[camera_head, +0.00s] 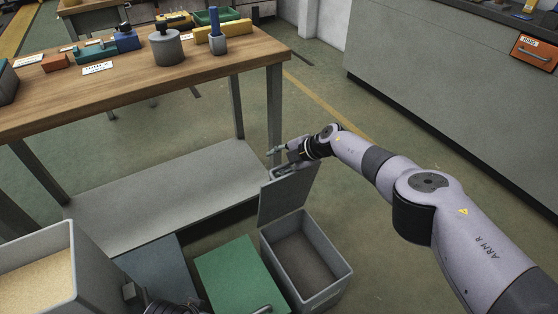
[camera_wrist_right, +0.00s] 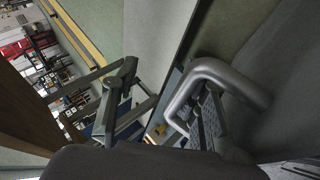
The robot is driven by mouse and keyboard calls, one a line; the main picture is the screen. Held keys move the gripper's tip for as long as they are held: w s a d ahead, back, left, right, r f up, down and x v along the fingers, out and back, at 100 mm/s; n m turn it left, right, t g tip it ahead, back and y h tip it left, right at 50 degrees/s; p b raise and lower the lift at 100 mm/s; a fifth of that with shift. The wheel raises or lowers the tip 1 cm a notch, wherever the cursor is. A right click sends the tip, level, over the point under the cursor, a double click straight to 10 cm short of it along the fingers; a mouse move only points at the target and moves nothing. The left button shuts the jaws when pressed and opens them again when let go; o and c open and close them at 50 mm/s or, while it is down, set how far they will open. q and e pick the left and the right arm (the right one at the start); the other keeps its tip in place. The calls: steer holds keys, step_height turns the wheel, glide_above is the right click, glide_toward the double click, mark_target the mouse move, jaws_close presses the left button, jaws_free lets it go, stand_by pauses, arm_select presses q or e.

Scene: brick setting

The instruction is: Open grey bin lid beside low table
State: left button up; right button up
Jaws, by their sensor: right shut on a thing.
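The grey bin (camera_head: 345,268) stands open on the floor beside the table, its empty inside showing. Its grey lid (camera_head: 284,202) stands raised, nearly upright, at the bin's far edge. My right gripper (camera_head: 284,160) is at the lid's top edge, shut on the lid handle; the arm partly hides the grip. In the right wrist view, the thick grey tube handle (camera_wrist_right: 215,78) shows close up beside the gripper's fingers. A dark mechanical part at the bottom edge of the head view may be my left gripper; its jaws cannot be made out.
A green lid (camera_head: 238,272) and a blue-grey lid (camera_head: 158,270) lie left of the bin. An open container with pale grainy contents (camera_head: 38,275) is at lower left. The wooden table (camera_head: 120,85) holds tools and has a low grey shelf (camera_head: 165,195). Floor right of the bin is clear.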

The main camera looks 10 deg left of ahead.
steer(key=shift+s+d+f, duration=0.2)
steer(key=shift+f, duration=0.05)
steer(key=v, duration=1.1)
steer(key=shift+w+r, duration=0.35)
steer(key=shift+r, duration=0.05)
steer(key=shift+s+d+r, duration=0.25)
steer(key=shift+d, duration=0.05)
steer(key=shift+s, duration=0.1)
